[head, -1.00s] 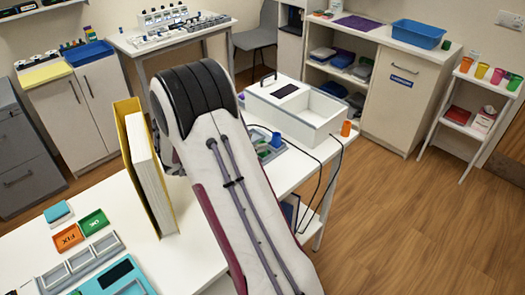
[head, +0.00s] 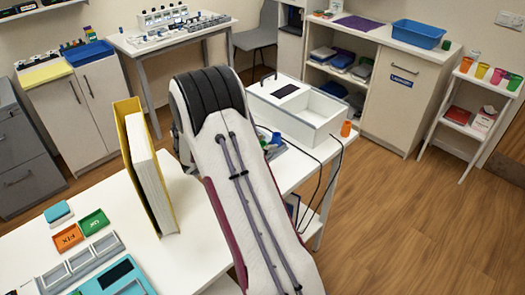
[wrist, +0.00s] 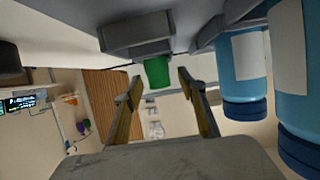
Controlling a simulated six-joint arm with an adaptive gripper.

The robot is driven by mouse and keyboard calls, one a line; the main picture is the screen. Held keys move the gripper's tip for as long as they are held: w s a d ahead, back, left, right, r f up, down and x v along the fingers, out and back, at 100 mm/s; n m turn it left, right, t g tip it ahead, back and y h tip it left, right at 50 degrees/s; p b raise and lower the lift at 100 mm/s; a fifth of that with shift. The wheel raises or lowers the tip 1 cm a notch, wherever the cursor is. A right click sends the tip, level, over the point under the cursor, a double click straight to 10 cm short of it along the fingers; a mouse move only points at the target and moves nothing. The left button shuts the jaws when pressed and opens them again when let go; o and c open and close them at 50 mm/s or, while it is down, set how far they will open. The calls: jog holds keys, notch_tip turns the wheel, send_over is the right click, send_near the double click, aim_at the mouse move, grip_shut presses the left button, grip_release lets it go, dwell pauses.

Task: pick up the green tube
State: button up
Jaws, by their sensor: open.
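In the wrist view, a short green tube (wrist: 157,72) shows in the middle, against a grey block-like holder (wrist: 140,35). My gripper (wrist: 160,82) is open, with one finger on each side of the green tube in the picture. I cannot tell how far the tube is from the fingertips or whether they touch it. No object is held. In the head view my own arm hides the gripper, and I cannot make out the green tube there.
Large blue bottles with white labels (wrist: 242,60) crowd the right of the wrist view, close to the right finger. In the head view, a white open box (head: 315,115), an orange cup (head: 346,129) and a yellow binder (head: 148,165) stand on white tables near my arm.

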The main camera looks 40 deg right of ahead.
dwell(0.5)
jog(key=c, duration=1)
jog(key=shift+r, duration=5)
